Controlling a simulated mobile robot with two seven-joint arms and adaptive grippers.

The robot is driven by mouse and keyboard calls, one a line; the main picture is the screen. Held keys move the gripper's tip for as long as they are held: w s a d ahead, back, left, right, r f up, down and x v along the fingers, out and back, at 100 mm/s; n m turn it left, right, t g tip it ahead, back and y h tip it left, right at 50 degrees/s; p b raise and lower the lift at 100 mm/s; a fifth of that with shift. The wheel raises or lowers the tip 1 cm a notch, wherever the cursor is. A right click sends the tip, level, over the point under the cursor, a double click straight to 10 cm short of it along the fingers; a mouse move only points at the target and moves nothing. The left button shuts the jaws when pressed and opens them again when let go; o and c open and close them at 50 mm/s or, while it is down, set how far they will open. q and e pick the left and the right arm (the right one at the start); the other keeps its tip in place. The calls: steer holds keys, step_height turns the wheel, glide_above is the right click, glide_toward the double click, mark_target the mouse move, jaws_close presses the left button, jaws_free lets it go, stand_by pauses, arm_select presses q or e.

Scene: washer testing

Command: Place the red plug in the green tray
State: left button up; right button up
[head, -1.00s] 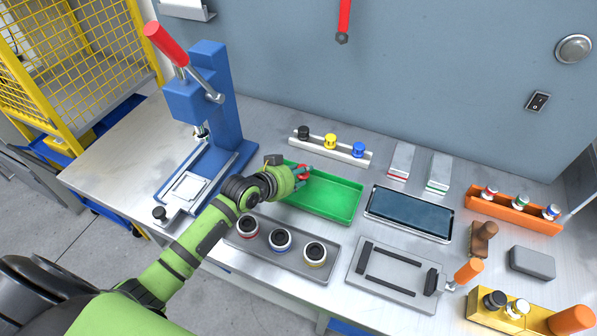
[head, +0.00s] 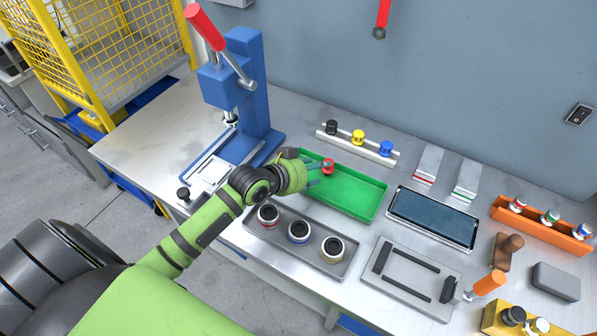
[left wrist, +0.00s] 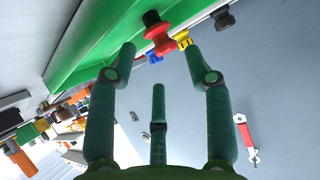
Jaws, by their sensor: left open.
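The red plug (head: 327,167) is at the left end of the green tray (head: 350,195), apparently standing inside it near the back rim. My left gripper (head: 313,174) is just left of the plug, low over the tray's left end. In the left wrist view its fingers (left wrist: 162,75) are spread wide with nothing between them. The red plug (left wrist: 157,33) shows just beyond the fingertips, against the green tray (left wrist: 100,35), and looks clear of them. The plug's exact contact with the tray floor is hard to see. My right gripper is not in view.
A rack (head: 336,145) with black, yellow and blue plugs stands behind the tray. A grey tray (head: 268,241) with several round parts lies in front. A blue press (head: 246,95) stands at left, and a dark flat panel (head: 433,215) lies right of the green tray.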

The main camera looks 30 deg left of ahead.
arm_select(q)
steer(key=v, duration=0.7)
steer(key=shift+s, duration=0.35)
steer(key=shift+a+r, duration=0.15)
